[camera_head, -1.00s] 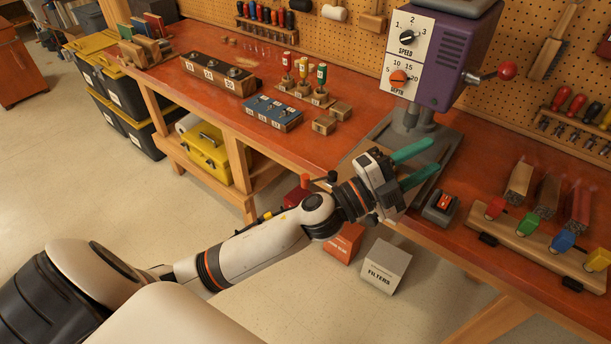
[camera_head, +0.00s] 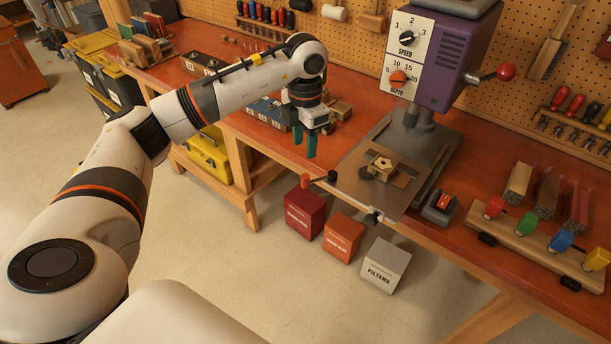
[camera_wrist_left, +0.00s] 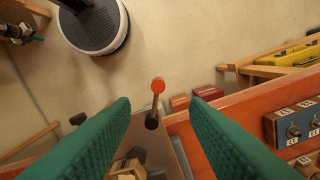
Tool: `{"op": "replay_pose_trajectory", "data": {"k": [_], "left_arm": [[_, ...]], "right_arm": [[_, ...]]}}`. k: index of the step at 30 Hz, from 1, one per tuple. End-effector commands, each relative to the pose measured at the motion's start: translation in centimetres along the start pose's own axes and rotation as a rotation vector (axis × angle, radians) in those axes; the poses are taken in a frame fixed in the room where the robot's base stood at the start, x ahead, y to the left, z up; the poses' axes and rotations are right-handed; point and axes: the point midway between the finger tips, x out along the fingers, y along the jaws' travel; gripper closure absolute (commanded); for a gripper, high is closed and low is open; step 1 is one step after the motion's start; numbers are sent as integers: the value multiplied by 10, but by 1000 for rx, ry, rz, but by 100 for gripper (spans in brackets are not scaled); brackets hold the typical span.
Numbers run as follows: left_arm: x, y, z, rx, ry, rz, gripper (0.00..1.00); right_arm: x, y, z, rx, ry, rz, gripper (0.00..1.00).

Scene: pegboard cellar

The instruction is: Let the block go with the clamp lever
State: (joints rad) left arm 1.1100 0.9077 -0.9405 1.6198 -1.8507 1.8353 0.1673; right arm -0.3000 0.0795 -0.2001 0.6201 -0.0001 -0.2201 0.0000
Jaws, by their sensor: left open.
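A wooden block (camera_head: 381,168) with a hole in its top sits on the metal plate (camera_head: 352,188) under the purple drill press. The clamp lever (camera_head: 305,181) has an orange-red knob and a dark rod, and sticks out past the plate's left edge. My left gripper (camera_head: 304,157) points down just above the lever knob, with green fingers. In the left wrist view the lever knob (camera_wrist_left: 158,85) shows in the gap between the open fingers, apart from both. The block (camera_wrist_left: 127,170) is partly cut off at the bottom there.
The purple drill press (camera_head: 440,60) stands behind the plate. A blue rack (camera_head: 262,110) and small wooden blocks lie behind my left gripper. A red box (camera_head: 304,213), an orange box (camera_head: 343,241) and a FILTERS box (camera_head: 386,267) stand on the floor.

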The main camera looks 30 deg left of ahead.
Motion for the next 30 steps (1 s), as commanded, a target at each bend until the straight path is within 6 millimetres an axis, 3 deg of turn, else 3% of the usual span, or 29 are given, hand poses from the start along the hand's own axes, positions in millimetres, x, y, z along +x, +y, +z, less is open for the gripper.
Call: {"op": "replay_pose_trajectory", "data": {"k": [16,21,30], "left_arm": [[96,3,0,4,-1,7,59],[111,3,0,4,1,6,59],[114,3,-1,5,2,6,59]], "right_arm": [[-37,-1,3,0,0,0,100],[-40,-1,4,0,0,0,100],[-40,-1,4,0,0,0,100]]}}
